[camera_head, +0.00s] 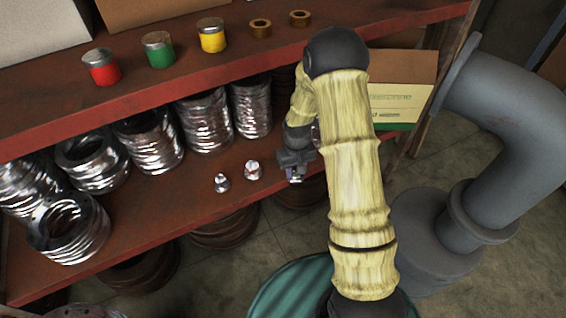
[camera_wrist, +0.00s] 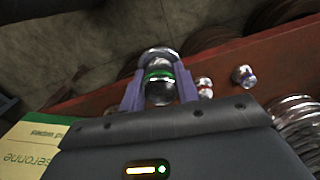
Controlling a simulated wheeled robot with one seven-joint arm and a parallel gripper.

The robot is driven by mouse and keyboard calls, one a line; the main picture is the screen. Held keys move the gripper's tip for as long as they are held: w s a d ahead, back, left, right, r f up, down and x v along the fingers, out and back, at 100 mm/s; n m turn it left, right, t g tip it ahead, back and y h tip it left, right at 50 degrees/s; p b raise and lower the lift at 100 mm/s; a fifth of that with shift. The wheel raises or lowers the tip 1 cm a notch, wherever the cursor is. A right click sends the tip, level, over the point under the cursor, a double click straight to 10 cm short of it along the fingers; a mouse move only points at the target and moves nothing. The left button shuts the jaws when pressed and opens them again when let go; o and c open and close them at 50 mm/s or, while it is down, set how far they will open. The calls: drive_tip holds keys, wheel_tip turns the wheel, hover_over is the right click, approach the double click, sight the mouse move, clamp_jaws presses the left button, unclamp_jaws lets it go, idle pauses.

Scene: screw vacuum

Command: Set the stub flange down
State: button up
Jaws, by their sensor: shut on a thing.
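My gripper (camera_head: 296,172) is at the front edge of the lower red shelf (camera_head: 150,200), at the right. In the wrist view my gripper (camera_wrist: 160,92) is shut on a silver stub flange (camera_wrist: 160,84) with a green band, its fingers on either side. In the head view the held flange is mostly hidden by the fingers. I cannot tell whether it touches the shelf. Two similar small flanges stand on the shelf to the left: one with a red mark (camera_head: 252,170) and a silver one (camera_head: 221,183).
Shiny metal bellows (camera_head: 205,120) line the lower shelf behind. Red (camera_head: 101,67), green (camera_head: 158,50) and yellow (camera_head: 211,35) cans stand on the upper shelf. A cardboard box (camera_head: 398,80) and grey pipe (camera_head: 500,100) are at right. Bare shelf lies around the small flanges.

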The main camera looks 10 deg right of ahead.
drive_tip(key=w+f+n+b, duration=0.4)
drive_tip(key=w+n+b, duration=0.5)
drive_tip(key=w+n, duration=0.2)
drive_tip(key=w+f+n+b, duration=0.5)
drive_tip(key=w+n+b, duration=0.4)
drive_tip(key=w+n, duration=0.3)
drive_tip(key=shift+f+n+b, duration=0.3)
drive_tip(key=shift+n, duration=0.4)
drive_tip(key=shift+f+b, duration=0.45)
drive_tip(key=shift+f, duration=2.65)
drive_tip(key=shift+f, duration=1.9)
drive_tip(key=shift+f+b, duration=0.1)
drive_tip(key=shift+b, duration=0.2)
drive_tip(key=o, duration=1.1)
